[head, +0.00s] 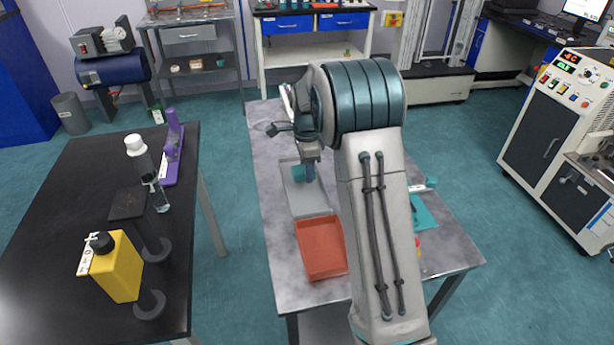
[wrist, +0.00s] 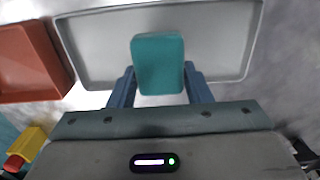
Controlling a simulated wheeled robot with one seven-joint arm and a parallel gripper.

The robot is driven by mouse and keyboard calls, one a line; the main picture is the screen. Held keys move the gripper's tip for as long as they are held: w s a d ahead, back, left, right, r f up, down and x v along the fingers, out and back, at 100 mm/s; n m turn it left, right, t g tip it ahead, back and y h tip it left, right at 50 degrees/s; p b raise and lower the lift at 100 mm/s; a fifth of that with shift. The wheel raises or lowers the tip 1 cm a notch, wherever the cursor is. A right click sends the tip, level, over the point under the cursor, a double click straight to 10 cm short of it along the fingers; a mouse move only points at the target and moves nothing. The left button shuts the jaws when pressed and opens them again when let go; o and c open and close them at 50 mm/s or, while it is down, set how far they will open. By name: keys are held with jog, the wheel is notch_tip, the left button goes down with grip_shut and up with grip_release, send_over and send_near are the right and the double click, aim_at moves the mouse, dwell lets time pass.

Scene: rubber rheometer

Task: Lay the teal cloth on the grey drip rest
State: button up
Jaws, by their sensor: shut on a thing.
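The teal cloth (wrist: 158,62) is a small folded pad between the two blue fingers of my gripper (wrist: 160,88), which is shut on it. In the head view the cloth (head: 298,173) shows beside my gripper (head: 309,178), partly hidden by it. The grey drip rest (head: 310,207) is a shallow rimmed tray on the table. In the wrist view the cloth overlaps the tray (wrist: 100,50) in the picture. I cannot tell whether the cloth touches the tray. The tray floor that shows is bare.
An orange-red tray (head: 321,250) lies on the same table, near the grey one. A teal mat (head: 424,212) lies at the right, partly behind my arm. A dark table (head: 60,215) at the left holds a yellow bottle (head: 118,268) and a clear bottle (head: 150,178).

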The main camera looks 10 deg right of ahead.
jog(key=shift+f, duration=1.7)
jog(key=shift+f, duration=0.2)
jog(key=o, duration=1)
jog(key=shift+c, duration=0.2)
